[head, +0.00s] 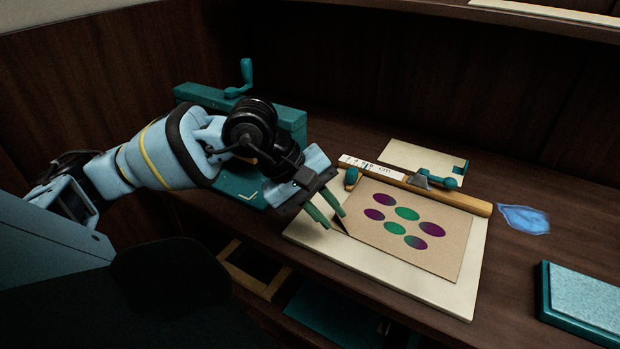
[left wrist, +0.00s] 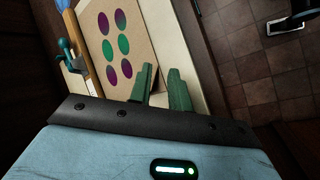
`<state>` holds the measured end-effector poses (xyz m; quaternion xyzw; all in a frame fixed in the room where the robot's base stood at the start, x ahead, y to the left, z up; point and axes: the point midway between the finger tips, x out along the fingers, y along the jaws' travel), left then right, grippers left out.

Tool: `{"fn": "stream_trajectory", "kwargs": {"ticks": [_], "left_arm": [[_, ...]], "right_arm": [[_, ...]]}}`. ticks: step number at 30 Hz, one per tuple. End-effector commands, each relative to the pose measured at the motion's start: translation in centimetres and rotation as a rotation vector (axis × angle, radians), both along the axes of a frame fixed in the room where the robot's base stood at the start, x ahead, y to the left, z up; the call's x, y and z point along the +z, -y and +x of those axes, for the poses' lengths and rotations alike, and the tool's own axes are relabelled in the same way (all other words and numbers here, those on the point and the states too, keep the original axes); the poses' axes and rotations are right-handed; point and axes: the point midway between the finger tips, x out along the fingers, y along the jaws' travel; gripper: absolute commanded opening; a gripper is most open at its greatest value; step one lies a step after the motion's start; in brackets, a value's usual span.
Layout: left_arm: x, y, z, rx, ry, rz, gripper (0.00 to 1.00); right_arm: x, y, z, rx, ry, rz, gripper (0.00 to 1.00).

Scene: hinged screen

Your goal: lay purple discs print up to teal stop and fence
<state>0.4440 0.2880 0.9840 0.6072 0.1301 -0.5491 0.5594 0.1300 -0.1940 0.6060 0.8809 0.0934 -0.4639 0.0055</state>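The print (head: 440,258) is a brown sheet with purple and green discs, lying flat on a cream board (head: 400,290); it also shows in the left wrist view (left wrist: 130,50). Its far edge runs along the wooden fence (head: 470,204), and its far left corner is close to the teal stop (head: 351,179). I cannot tell whether they touch. My left gripper (head: 333,214) points down at the print's left edge. Its two green fingers stand apart with a gap between them, also in the left wrist view (left wrist: 161,90). My right gripper is not in view.
A teal clamp (head: 430,180) sits on the fence, with a cream card (head: 415,158) behind. A teal press (head: 285,118) with a handle stands at the back left. A blue crumpled cloth (head: 525,219) and a teal-edged pad (head: 585,300) lie right. An open drawer (head: 255,275) is below.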

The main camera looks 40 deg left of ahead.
Motion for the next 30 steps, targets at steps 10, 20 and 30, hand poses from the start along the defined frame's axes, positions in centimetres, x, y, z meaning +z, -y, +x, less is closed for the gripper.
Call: {"fn": "stream_trajectory", "kwargs": {"ticks": [10,20,30], "left_arm": [[1.6,-3.8,0.9,-0.018,0.097,0.218,0.19],[-0.2,-3.1,1.7,-0.018,0.095,0.210,0.19],[-4.0,-1.9,3.6,-0.017,0.093,0.208,0.19]], "right_arm": [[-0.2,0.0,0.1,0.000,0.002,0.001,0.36],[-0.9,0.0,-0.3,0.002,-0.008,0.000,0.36],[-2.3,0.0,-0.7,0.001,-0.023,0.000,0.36]]}}
